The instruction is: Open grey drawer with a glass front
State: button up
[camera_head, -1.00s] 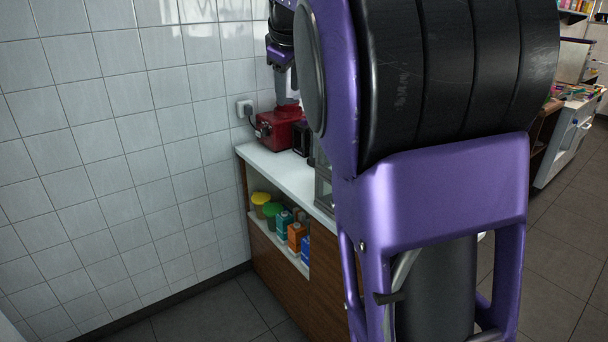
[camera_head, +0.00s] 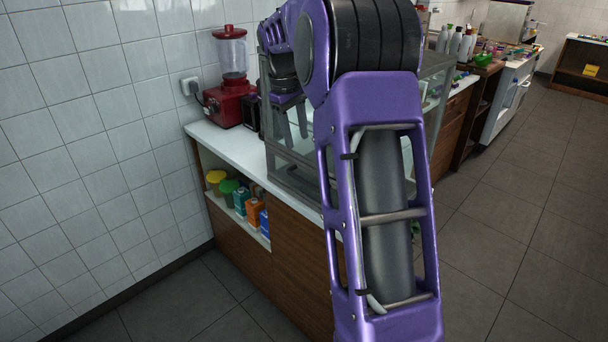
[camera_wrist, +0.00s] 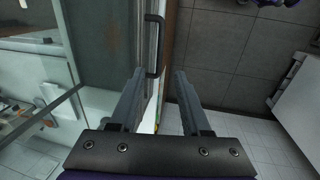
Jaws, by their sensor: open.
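The grey drawer with a glass front appears to be part of the grey-framed glass case (camera_head: 288,169) on the white counter, partly hidden behind my arm. In the wrist view, a dark bar handle (camera_wrist: 161,45) stands off a grey frame (camera_wrist: 146,48) beside a glass panel (camera_wrist: 96,45). My gripper (camera_wrist: 159,72) is open and empty. In that picture the handle's near end lies between the fingertips; I cannot tell whether they touch it. My gripper also shows in the head view (camera_head: 291,138), pointing down at the case. No open gap shows at the drawer.
A red blender (camera_head: 231,95) stands by the tiled wall at the counter's left end. The shelf below holds tubs and cartons (camera_head: 250,208). Grey tiled floor (camera_head: 500,235) lies free to the right. Another counter with bottles (camera_head: 464,45) stands farther back.

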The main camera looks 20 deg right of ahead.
aim_at(304, 180)
jog(key=f, duration=0.4)
jog(key=d+f, duration=0.1)
jog(key=f, duration=0.3)
jog(key=w+d+f, duration=0.1)
jog(key=f, duration=0.4)
jog(key=shift+d+f+b, duration=0.1)
jog(key=shift+d+b, duration=0.05)
jog(key=shift+b, duration=0.25)
jog(key=shift+c, duration=0.3)
grip_shut()
dwell(0.4)
